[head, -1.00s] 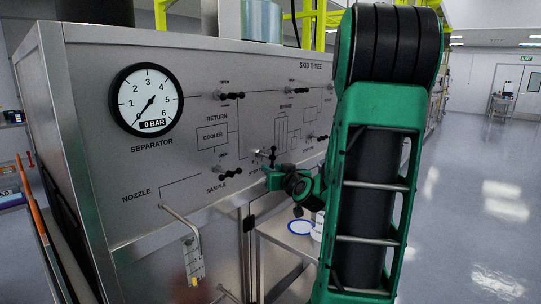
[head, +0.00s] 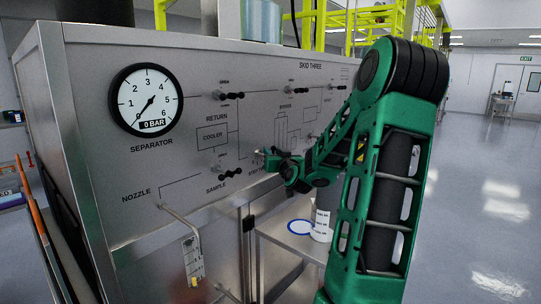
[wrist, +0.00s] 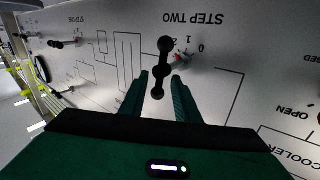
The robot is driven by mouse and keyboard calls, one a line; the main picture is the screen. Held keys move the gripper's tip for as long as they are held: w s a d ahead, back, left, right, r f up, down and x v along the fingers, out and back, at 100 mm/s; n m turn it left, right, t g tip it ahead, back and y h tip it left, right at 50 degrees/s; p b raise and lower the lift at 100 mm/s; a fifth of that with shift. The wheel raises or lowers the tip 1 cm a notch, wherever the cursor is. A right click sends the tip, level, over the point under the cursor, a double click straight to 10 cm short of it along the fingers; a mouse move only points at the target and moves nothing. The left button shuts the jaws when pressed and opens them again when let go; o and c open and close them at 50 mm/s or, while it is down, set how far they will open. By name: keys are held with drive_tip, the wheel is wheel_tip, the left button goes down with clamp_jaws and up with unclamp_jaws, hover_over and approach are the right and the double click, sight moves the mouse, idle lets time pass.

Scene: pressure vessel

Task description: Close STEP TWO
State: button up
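The STEP TWO valve handle (wrist: 163,68) is a black bar with round knobs. In the wrist view, which shows the panel upside down, it stands nearly upright, slightly tilted, below the STEP TWO label (wrist: 193,19). In the head view my gripper (head: 272,160) is at the panel and hides most of this handle.
Other black handles stick out of the panel, such as the SAMPLE handle (head: 230,173) and the RETURN handle (head: 229,96). The separator gauge (head: 147,100) reads 0 BAR. A nozzle pipe (head: 185,225) and a small table (head: 290,243) with white containers stand below. Open floor lies right.

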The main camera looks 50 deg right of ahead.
drive_tip(key=shift+w+d, duration=0.25)
drive_tip(key=shift+w, duration=0.15)
clamp_jaws()
drive_tip(key=shift+d, duration=0.1)
